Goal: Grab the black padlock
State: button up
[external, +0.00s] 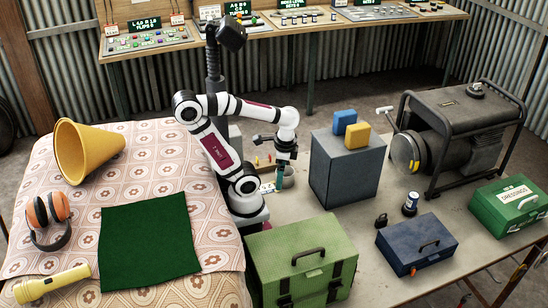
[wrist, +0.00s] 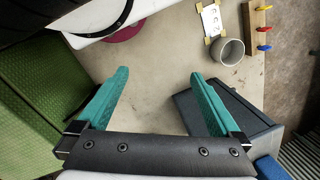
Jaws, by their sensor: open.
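The black padlock (external: 381,221) is small and stands on the grey tabletop in the external view, right of the green case and just behind the blue toolbox. It does not show in the wrist view. My gripper (external: 280,179) is left of the padlock and well apart from it, pointing down between the green case and the grey block, near a grey cup. In the wrist view my gripper (wrist: 158,73) has its two teal fingers spread wide, with only bare tabletop between them.
A small can (external: 411,204) and the blue toolbox (external: 420,238) flank the padlock. The grey cup (wrist: 231,52) is near my fingers. A generator (external: 455,125) stands behind.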

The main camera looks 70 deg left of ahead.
jog(key=c, duration=0.6)
jog(key=shift+c, duration=0.2)
jog(key=n+t+h, duration=0.3)
jog(key=t+h, duration=0.1)
jog(key=t, duration=0.6)
send_near(378, 219)
jog(key=d, duration=0.1)
jog(key=w+d+f, duration=0.1)
jog(key=shift+w+d, duration=0.25)
jog(key=shift+d, duration=0.1)
jog(key=f+t, duration=0.1)
jog(key=f+n+t+y, duration=0.1)
jog(key=shift+w+f+t, duration=0.15)
jog(key=shift+w+t, duration=0.15)
jog(key=shift+w, duration=0.05)
jog(key=shift+s+a+f+n+t, duration=0.15)
jog(key=shift+a+f+n+t, duration=0.1)
jog(key=shift+a+n+t, duration=0.2)
jog(key=x, duration=0.7)
jog(key=shift+w+a, duration=0.1)
jog(key=shift+w, duration=0.15)
